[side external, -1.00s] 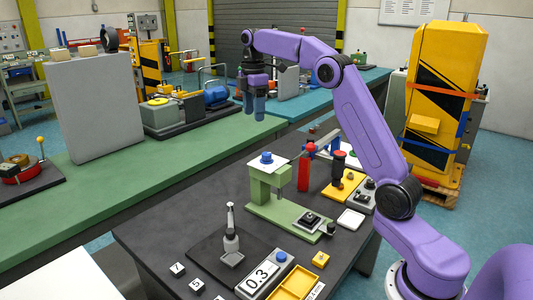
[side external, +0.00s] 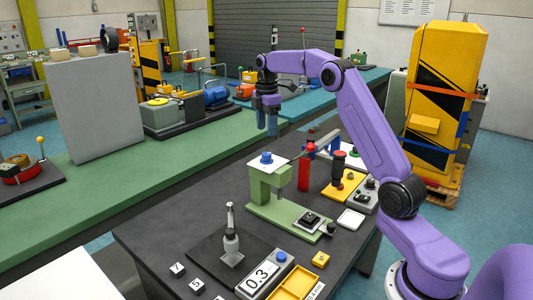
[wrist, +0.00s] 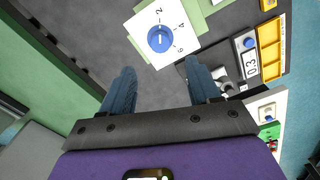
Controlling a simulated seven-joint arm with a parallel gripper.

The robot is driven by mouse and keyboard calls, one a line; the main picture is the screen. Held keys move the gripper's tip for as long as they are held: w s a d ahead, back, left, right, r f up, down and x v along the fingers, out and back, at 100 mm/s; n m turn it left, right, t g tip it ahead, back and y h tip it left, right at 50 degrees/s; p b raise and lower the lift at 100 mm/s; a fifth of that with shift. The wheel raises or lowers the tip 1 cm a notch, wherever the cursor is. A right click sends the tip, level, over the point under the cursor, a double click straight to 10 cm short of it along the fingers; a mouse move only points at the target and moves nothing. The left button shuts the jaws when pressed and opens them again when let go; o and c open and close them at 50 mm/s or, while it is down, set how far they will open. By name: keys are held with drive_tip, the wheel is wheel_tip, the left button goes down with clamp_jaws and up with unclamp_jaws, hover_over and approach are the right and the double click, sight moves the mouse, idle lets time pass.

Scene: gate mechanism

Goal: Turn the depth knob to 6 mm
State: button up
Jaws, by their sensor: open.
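The depth knob (side external: 266,157) is a round blue knob on a white dial plate, on top of the green press-like stand (side external: 258,190). In the wrist view the blue knob (wrist: 160,39) sits on the white dial plate (wrist: 187,27) marked 2, 4 and 6. A pale mark shows on the knob, but I cannot tell which number it points to. My gripper (side external: 272,133) points down, above the dial in the side view. In the wrist view my gripper (wrist: 160,66) is open and empty, with the knob beyond the gap between the fingertips, not touched.
A display reading 0.3 (side external: 262,279) and a yellow tray (side external: 294,285) stand at the table's front. A red post with a lever (side external: 305,172) stands right of the green stand. A small upright tool (side external: 231,241) stands on a dark mat. Air around the dial looks clear.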

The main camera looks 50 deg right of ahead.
sight(267, 153)
wheel_tip(267, 153, down, 10)
idle(0.4)
drive_tip(key=shift+c, duration=0.2)
drive_tip(key=c, duration=0.7)
